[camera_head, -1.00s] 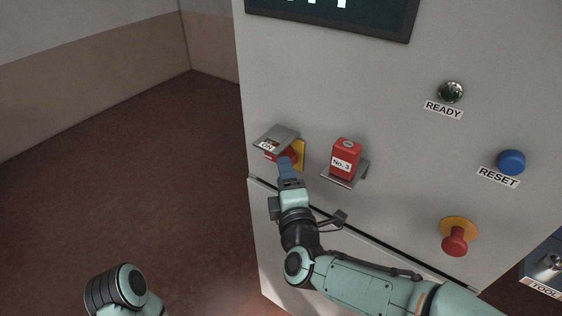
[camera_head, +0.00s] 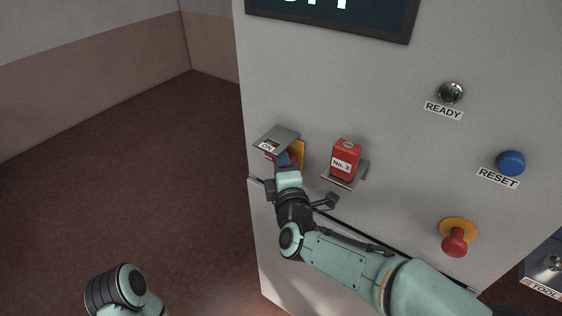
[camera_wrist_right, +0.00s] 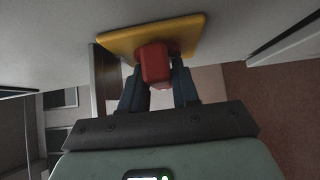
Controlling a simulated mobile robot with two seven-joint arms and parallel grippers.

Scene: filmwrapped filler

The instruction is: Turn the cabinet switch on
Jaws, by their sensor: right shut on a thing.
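The cabinet switch is a red knob (camera_wrist_right: 154,62) on a yellow plate (camera_wrist_right: 178,38), seen in the right wrist view. My left gripper is out of view; only part of my left arm shows.
A red No. 3 block (camera_head: 346,159) sits on a bracket right of the switch. Farther right are a READY lamp (camera_head: 450,92), a blue RESET button (camera_head: 511,163) and a red mushroom button (camera_head: 455,241). A dark display (camera_head: 360,18) is cut off above. Floor is clear left.

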